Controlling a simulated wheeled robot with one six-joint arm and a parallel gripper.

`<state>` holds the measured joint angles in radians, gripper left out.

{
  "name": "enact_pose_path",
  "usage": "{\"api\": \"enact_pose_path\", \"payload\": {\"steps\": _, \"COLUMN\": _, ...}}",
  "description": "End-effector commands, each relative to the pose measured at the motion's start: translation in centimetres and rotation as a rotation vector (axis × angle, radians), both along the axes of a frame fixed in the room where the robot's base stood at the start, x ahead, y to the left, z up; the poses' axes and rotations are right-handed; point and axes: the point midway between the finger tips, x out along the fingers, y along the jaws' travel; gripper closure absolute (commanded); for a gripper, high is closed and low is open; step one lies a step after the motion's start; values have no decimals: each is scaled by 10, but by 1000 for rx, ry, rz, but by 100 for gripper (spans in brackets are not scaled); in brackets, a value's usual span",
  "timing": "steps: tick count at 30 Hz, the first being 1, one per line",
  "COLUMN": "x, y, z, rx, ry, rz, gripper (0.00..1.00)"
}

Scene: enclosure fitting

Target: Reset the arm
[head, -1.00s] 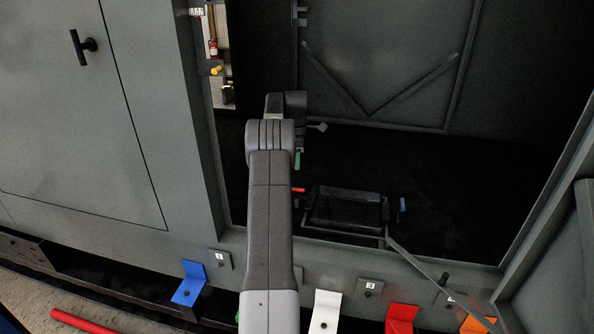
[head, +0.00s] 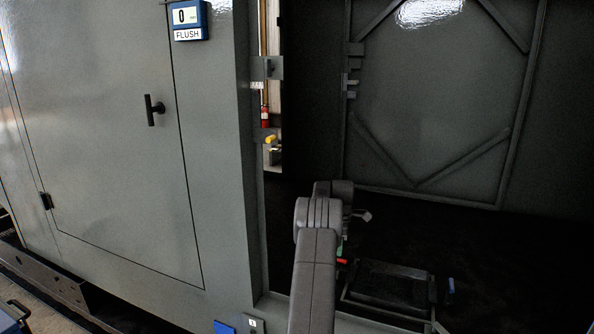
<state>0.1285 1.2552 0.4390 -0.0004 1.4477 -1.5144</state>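My arm (head: 318,262) rises from the bottom of the head view and reaches through the enclosure's open doorway. Its bent wrist end (head: 330,208) is in front of the dark interior. My gripper's fingers are hidden behind the wrist, so I cannot see whether they are open or hold anything. A small grey piece (head: 361,215) sticks out to the right of the wrist. Bits of green (head: 340,246) and red (head: 342,261) show just below it.
A dark framed unit (head: 395,283) with a blue-ended part (head: 450,286) sits low inside, right of my arm. A braced panel (head: 440,110) stands at the back.

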Motion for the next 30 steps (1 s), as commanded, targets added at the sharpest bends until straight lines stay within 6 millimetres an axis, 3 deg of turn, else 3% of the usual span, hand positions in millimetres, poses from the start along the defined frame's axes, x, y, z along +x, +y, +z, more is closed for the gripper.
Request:
{"api": "enact_pose_path", "payload": {"steps": 6, "x": -1, "y": 0, "z": -40, "rx": 0, "ry": 2, "rz": 0, "gripper": 61}}
{"api": "enact_pose_path", "payload": {"steps": 12, "x": 0, "y": 0, "z": -60, "rx": 0, "ry": 0, "rz": 0, "gripper": 61}}
{"api": "enact_pose_path", "payload": {"steps": 25, "x": 0, "y": 0, "z": -62, "rx": 0, "ry": -1, "rz": -10, "gripper": 61}}
{"api": "enact_pose_path", "payload": {"steps": 30, "x": 0, "y": 0, "z": -53, "rx": 0, "ry": -2, "rz": 1, "gripper": 61}}
